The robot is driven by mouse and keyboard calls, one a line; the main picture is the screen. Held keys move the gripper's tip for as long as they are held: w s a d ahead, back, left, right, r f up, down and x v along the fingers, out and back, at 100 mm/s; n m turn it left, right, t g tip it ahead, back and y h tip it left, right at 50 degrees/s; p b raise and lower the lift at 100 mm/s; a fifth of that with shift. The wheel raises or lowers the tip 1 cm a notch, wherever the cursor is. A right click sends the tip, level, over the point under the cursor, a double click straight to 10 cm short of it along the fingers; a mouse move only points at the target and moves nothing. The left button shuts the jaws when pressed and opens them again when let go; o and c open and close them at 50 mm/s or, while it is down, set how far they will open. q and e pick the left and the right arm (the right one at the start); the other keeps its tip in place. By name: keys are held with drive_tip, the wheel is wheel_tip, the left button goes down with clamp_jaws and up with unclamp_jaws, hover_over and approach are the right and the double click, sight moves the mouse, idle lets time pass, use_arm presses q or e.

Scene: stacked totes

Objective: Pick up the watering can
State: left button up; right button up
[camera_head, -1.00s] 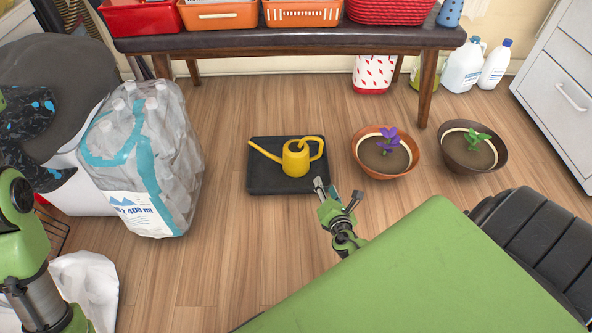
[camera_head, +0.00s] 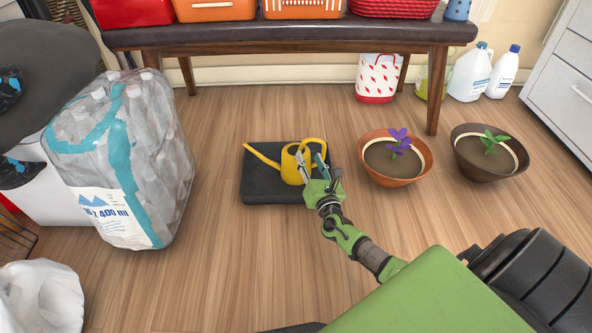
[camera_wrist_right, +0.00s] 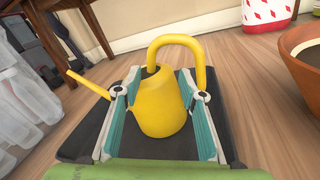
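The yellow watering can (camera_head: 290,167) stands upright on a black tray (camera_head: 265,191) on the floor, its spout pointing left and its handle to the right. My right gripper (camera_head: 311,168) is at the can's right side and partly covers it in the head view. In the right wrist view, the can (camera_wrist_right: 160,108) is between the two spread fingers of the open gripper (camera_wrist_right: 160,88), its looped handle rising above the right finger. I cannot tell whether the fingers touch the can. My left gripper is not in view.
A terracotta pot with a purple plant (camera_head: 396,175) stands close to the right of my right gripper, and a brown pot (camera_head: 490,165) beyond it. A wrapped bottle pack (camera_head: 125,160) stands left. A bench (camera_head: 280,38) holding bins is behind. Floor in front of the tray is clear.

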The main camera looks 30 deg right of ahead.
sight(305, 150)
drive_tip(key=b+x, duration=0.3)
drive_tip(key=x, duration=0.1)
drive_tip(key=shift+w+d, duration=0.2)
drive_tip(key=shift+w, duration=0.15)
drive_tip(key=shift+w+d+r, duration=0.1)
drive_tip(key=shift+w+r, duration=0.05)
drive_tip(key=shift+w, duration=0.3)
clamp_jaws()
drive_tip(key=shift+r, duration=0.3)
